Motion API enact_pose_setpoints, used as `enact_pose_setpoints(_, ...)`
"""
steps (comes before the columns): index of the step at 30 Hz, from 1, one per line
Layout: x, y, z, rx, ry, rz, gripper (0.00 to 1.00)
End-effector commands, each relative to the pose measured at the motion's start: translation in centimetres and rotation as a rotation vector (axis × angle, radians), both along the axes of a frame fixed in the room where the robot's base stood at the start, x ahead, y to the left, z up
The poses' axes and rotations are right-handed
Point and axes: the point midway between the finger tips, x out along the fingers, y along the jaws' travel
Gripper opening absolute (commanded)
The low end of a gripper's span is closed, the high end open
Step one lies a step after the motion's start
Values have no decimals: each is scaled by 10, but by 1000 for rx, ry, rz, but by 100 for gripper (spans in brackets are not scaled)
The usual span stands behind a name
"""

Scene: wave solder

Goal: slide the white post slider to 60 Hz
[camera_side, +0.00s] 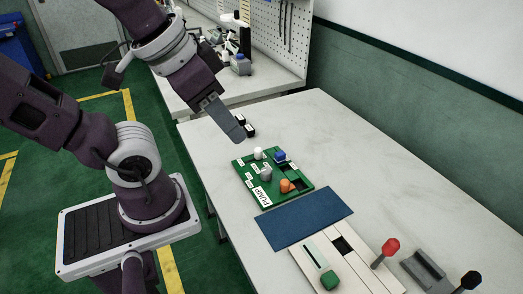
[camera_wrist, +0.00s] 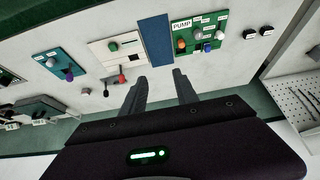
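The white post slider (camera_side: 258,153) stands upright near the far edge of a green board (camera_side: 252,177) labelled PUMP. It also shows in the wrist view (camera_wrist: 220,35). Grey (camera_side: 266,174), blue (camera_side: 280,156) and orange (camera_side: 286,185) posts share the board. Small white labels line its left edge; their text is too small to read, so I cannot tell which mark is 60 Hz. My gripper (camera_side: 238,136) hangs above the table just beyond the board, apart from the white post. In the wrist view my gripper (camera_wrist: 160,78) has its fingers spread with nothing between them.
A dark blue mat (camera_side: 303,218) lies beside the board. Beyond it is a pale panel (camera_side: 360,270) with a green slider (camera_side: 329,281) and a red-knobbed lever (camera_side: 391,246). Small black blocks (camera_side: 250,131) sit near my gripper.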

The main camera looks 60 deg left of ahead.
Motion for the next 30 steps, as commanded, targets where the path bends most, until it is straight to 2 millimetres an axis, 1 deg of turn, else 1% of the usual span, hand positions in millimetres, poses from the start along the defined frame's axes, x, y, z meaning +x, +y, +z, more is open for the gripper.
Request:
enact_pose_setpoints(1, 14, 4, 7, -7, 28, 28, 24)
enact_pose_setpoints(2, 26, 8, 13, -13, 50, 53, 18)
enact_pose_setpoints(3, 47, 16, 21, -23, 88, 94, 10)
enact_pose_setpoints(5, 85, 35, 29, -45, 153, 168, 0)
enact_pose_setpoints(6, 111, 51, 30, -61, 197, 219, 0)
enact_pose_setpoints(8, 148, 79, 25, -85, 263, 294, 0)
enact_pose_setpoints(9, 171, 100, 18, -101, 305, 342, 0)
enact_pose_setpoints(11, 203, 135, -1, -126, 369, 416, 0)
enact_pose_setpoints(12, 220, 160, -18, -146, 410, 463, 0)
enact_pose_setpoints(14, 241, 198, -49, -174, 473, 530, 0)
enact_pose_setpoints(15, 250, 223, -72, -192, 513, 572, 0)
enact_pose_setpoints(17, 257, 256, -108, -219, 565, 627, 0)
enact_pose_setpoints(18, 259, 274, -130, -236, 596, 657, 0)
enact_pose_setpoints(21, 256, 305, -175, -268, 653, 709, 0)
enact_pose_setpoints(24, 252, 319, -198, -284, 681, 733, 0)
enact_pose_setpoints(25, 251, 321, -202, -287, 684, 736, 0)
enact_pose_setpoints(29, 248, 320, -216, -289, 690, 739, 0)
enact_pose_setpoints(30, 247, 318, -222, -290, 691, 739, 0)
